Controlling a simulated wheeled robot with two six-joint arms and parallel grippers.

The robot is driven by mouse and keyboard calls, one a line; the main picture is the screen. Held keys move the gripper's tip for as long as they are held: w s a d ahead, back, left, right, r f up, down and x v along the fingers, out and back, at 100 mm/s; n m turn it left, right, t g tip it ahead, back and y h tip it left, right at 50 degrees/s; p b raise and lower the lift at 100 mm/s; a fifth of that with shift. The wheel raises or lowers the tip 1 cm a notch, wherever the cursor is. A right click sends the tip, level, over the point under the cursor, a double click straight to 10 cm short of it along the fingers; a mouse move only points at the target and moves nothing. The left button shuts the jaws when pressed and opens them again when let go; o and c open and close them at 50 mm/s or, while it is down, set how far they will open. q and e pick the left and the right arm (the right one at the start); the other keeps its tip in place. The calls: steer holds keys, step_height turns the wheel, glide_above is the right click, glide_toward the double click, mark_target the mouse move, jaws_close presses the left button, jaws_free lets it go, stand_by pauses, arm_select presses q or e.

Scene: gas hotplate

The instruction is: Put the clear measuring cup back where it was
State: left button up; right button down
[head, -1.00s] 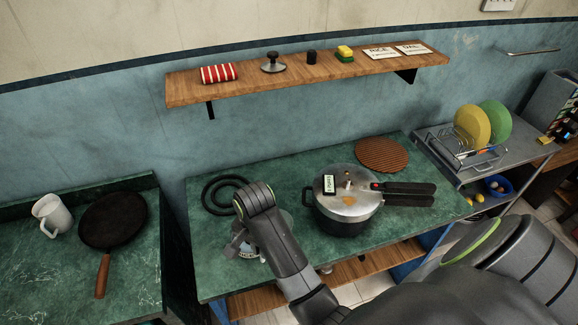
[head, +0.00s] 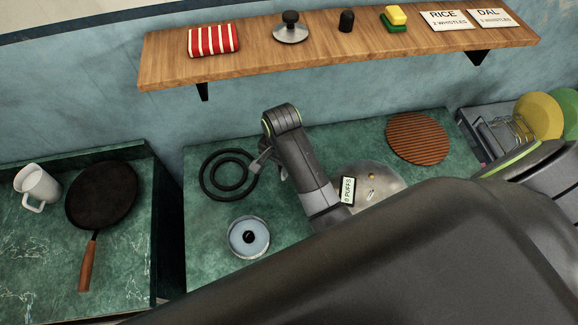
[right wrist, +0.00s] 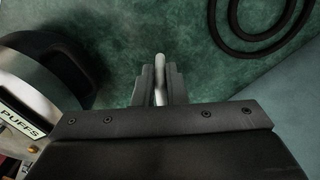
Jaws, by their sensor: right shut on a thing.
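My right gripper (head: 262,160) is over the green counter beside the black coil, fingers toward the left. In the right wrist view the gripper (right wrist: 160,88) is shut on a pale slim thing (right wrist: 160,68), upright between the fingers. I cannot tell whether this is part of the clear measuring cup; no clear cup body shows plainly. A round, pale-blue vessel (head: 262,247) with a black knob-like piece in its middle stands on the counter, below the gripper in the picture and apart from it. My left gripper is not in view.
A black coil (head: 205,178) lies at the counter's back left. The pressure cooker (head: 385,182) is partly behind my arm. A brown round mat (head: 418,138) lies at the back. A white jug (head: 38,185) and flat pan (head: 100,195) sit on the left counter. A wooden shelf (head: 165,65) hangs above.

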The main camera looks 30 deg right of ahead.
mark_target(283, 180)
steer(key=shift+s+f, duration=0.15)
steer(key=shift+f, duration=0.8)
steer(key=f, duration=0.2)
steer(key=f+p, duration=0.1)
steer(key=f, duration=0.1)
steer(key=shift+w+d, duration=0.1)
steer(key=shift+w, duration=0.1)
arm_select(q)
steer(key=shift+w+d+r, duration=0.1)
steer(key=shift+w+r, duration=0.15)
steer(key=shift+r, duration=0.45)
arm_select(e)
steer(key=shift+f, duration=0.4)
steer(key=c, duration=1.5)
jaws_free()
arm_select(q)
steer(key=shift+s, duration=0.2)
